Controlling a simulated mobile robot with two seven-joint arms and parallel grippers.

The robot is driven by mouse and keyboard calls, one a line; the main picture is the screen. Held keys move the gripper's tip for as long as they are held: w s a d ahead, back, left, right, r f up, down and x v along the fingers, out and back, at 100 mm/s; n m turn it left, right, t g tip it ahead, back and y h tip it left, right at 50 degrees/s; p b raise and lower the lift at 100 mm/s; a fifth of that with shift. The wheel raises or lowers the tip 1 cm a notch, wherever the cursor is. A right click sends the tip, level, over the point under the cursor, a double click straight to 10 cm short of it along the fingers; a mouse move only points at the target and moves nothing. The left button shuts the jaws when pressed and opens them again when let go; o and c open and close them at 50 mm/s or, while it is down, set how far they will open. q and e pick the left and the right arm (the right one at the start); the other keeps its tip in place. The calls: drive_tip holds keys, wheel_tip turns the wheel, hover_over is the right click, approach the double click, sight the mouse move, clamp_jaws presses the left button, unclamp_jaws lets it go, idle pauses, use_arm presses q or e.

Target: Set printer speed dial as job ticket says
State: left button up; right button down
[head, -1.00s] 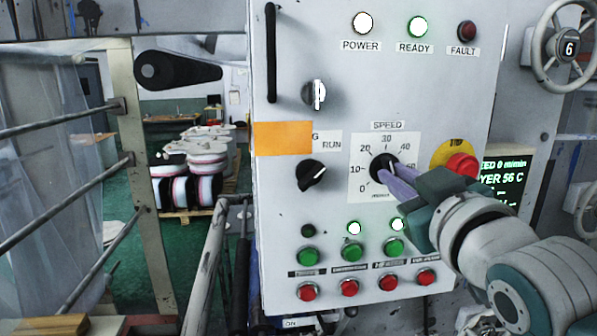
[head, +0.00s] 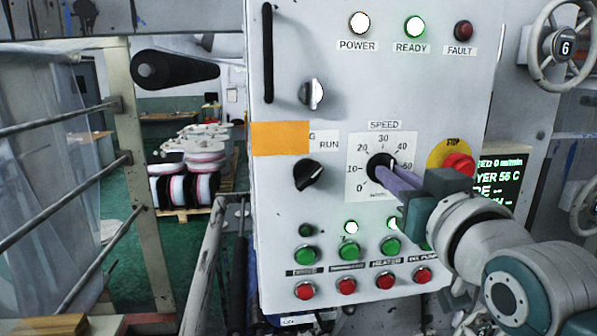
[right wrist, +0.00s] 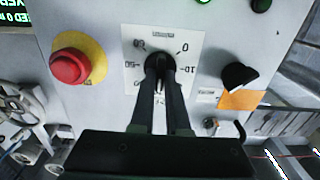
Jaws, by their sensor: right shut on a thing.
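In the right wrist view the picture is upside down, and the two dark fingers (right wrist: 160,76) lie at either side of the dial (right wrist: 160,60). The dial's pointer cannot be read clearly. No readable job ticket shows. My left gripper is not in view.
A red stop button (head: 459,164) on a yellow disc is close to my right gripper. Green buttons (head: 349,251) and red buttons (head: 346,287) line the panel below. A black selector (head: 308,174) and an orange blank card (head: 280,137) are to the left. A display (head: 501,181) is partly hidden.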

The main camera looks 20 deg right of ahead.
drive_tip(key=c, duration=0.9)
unclamp_jaws()
drive_tip(key=b+v, duration=0.5)
drive_tip(key=v, duration=0.5)
drive_tip(key=shift+d, duration=0.1)
